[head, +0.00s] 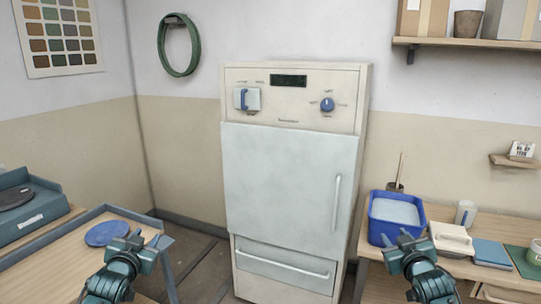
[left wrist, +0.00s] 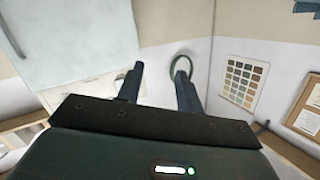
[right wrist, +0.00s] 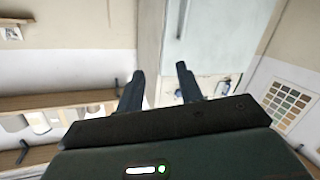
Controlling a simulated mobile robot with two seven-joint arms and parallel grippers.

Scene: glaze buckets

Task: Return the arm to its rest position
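My left gripper (head: 146,241) is at the lower left of the head view, over the edge of the left table, with its fingers apart and nothing between them. The left wrist view shows the same open fingers (left wrist: 158,85). My right gripper (head: 405,243) is at the lower right of the head view, in front of the right table and the blue bucket (head: 397,212). Its fingers also stand apart and empty in the right wrist view (right wrist: 160,82). Neither gripper holds anything. The bucket holds a pale liquid or surface.
A tall kiln-like cabinet (head: 290,180) with a shut door stands in the middle. A blue disc (head: 106,233) lies on the left table (head: 60,262). A white lidded container (head: 452,238), a cup (head: 465,213) and a green mat (head: 524,262) are on the right table. Floor shows between the tables.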

